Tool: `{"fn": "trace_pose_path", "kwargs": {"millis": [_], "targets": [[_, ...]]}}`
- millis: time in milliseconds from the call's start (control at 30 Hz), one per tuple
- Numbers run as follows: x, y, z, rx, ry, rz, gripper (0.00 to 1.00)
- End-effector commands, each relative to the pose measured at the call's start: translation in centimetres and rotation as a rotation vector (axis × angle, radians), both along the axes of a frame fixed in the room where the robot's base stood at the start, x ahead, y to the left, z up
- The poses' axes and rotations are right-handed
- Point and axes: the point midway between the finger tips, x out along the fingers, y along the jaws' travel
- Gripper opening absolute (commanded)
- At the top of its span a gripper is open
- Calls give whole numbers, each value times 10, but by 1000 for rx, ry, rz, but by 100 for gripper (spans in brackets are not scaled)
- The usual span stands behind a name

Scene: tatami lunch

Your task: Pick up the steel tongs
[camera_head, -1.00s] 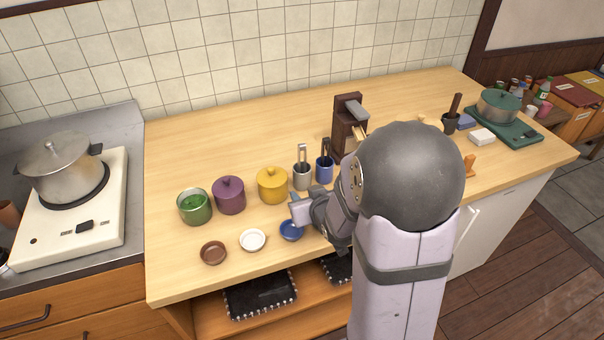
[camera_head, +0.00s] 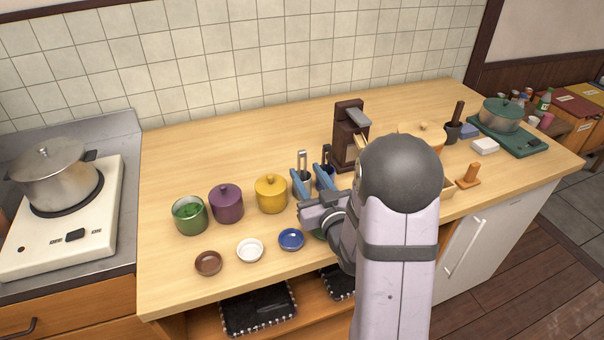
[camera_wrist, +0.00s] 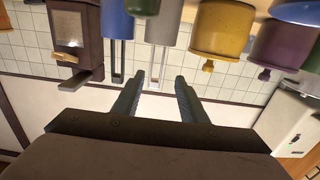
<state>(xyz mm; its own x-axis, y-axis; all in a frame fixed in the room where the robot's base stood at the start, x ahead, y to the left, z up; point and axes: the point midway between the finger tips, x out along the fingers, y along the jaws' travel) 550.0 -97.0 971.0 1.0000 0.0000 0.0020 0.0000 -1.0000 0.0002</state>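The steel tongs (camera_head: 302,160) stand upright in a grey cup (camera_head: 306,178) on the counter. The wrist view is upside down, and there the tongs (camera_wrist: 157,65) hang as a pale loop from the grey cup (camera_wrist: 163,24). My gripper (camera_head: 312,175) is in front of the cups, partly covering them. In the wrist view my gripper (camera_wrist: 159,82) is open and empty, its fingertips on either side of the loop's end. I cannot tell how far ahead the loop is.
A blue cup (camera_wrist: 117,25) with darker tongs (camera_wrist: 115,62) stands close beside the grey cup. Yellow (camera_head: 271,195), purple (camera_head: 226,204) and green (camera_head: 190,216) pots stand to the left. Small brown, white and blue dishes (camera_head: 291,239) lie in front. A dark brown stand (camera_head: 347,138) is behind right.

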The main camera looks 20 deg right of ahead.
Motion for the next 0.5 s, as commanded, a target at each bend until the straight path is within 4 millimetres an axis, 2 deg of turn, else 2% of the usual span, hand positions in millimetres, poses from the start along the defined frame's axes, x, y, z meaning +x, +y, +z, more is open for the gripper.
{"fn": "trace_pose_path", "kwargs": {"millis": [333,500], "targets": [[14,-1,0,0,2,1,39],[31,-5,-1,0,2,2,39]]}}
